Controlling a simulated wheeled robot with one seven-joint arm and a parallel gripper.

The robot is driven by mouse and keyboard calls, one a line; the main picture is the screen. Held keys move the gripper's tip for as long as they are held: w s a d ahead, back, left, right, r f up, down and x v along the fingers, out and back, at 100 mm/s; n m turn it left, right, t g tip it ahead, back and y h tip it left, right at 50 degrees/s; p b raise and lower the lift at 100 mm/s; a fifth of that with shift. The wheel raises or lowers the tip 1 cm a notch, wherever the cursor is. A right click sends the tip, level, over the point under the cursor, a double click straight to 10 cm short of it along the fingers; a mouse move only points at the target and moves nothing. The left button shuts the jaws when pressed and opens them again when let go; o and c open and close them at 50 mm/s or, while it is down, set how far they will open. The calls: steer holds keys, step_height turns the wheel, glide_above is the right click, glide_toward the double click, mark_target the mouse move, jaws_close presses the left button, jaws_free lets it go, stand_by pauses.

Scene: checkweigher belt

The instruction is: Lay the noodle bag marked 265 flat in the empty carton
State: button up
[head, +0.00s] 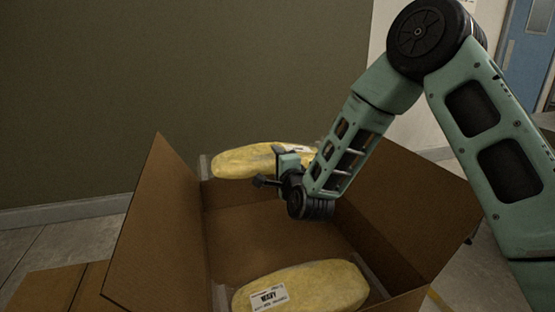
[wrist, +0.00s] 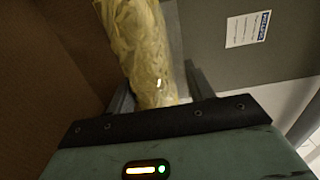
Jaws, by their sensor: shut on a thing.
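My gripper (head: 272,168) is shut on a yellow noodle bag (head: 238,162), which it holds roughly level above the far side of the open carton (head: 150,228). A white label shows on this bag's right part, partly behind the gripper; its marking is not readable. In the wrist view the clear-wrapped bag (wrist: 140,45) runs up from between the two fingers. A second yellow noodle bag (head: 325,285) lies at the near side of the carton, with a white label whose dark print looks like "HEAVY". The carton's brown floor (head: 260,240) shows bare between the two bags.
The carton's left and right flaps stand up and outward. More brown cardboard (head: 45,290) lies at the lower left. A plain wall (head: 180,80) is behind the carton, and a blue door (head: 525,50) is at the far right. A notice (wrist: 248,28) shows in the wrist view.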

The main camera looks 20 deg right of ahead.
step_height(320, 180, down, 14)
steer(key=b, duration=0.9)
steer(key=shift+f, duration=0.2)
steer(key=o, duration=1.6)
steer(key=s+p, duration=0.1)
steer(key=s, duration=0.6)
steer(key=shift+s+d, duration=0.1)
steer(key=shift+s, duration=0.15)
